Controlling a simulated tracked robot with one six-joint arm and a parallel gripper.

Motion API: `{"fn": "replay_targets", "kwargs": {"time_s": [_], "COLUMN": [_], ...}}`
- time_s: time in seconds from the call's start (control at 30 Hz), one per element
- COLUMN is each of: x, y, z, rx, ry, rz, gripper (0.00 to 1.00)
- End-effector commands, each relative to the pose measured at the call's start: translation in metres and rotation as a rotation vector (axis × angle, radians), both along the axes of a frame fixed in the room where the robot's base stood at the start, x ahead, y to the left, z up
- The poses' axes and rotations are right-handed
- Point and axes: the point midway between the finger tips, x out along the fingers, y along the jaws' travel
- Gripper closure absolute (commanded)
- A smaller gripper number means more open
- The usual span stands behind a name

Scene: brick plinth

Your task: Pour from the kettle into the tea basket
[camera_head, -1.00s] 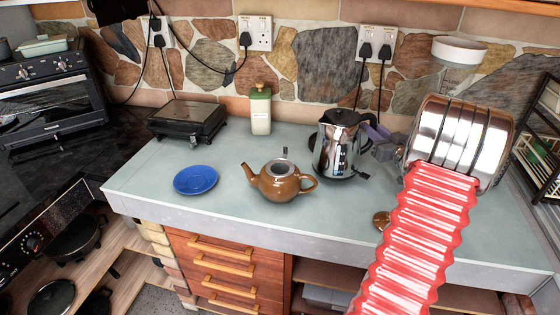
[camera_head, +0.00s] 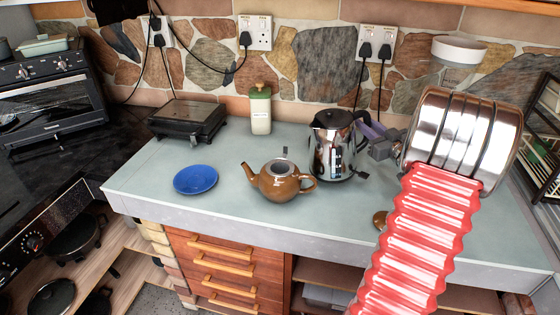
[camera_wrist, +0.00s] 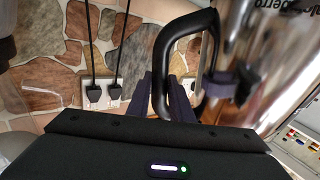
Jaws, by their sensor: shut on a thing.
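The kettle (camera_head: 331,152) is shiny metal with a black lid and handle. It is just behind and right of the brown teapot (camera_head: 283,188). My gripper (camera_head: 371,130) is shut on the kettle's black handle at its right side. The wrist view shows my gripper's fingers (camera_wrist: 180,98) at the handle, with the kettle's metal body (camera_wrist: 262,62) at right. The tea basket (camera_head: 280,167) is a metal insert in the teapot's open top, with a small upright tab. The kettle's spout is not clearly visible, and no liquid shows.
A blue plate (camera_head: 195,180) lies left of the teapot. A green-capped bottle (camera_head: 260,110) and a black grill (camera_head: 188,122) stand behind. A small brown lid (camera_head: 380,219) is partly hidden by my arm. Bare worktop lies around the plate.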

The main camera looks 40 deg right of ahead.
Motion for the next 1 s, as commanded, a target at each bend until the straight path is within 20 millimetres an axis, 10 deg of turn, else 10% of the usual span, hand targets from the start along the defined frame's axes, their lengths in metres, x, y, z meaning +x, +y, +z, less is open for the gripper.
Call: {"fn": "replay_targets", "kwargs": {"time_s": [1.0], "x": [0.015], "y": [0.059], "z": [0.073], "rx": [-0.511], "ry": [0.115], "rz": [-0.001], "gripper": [1.00]}}
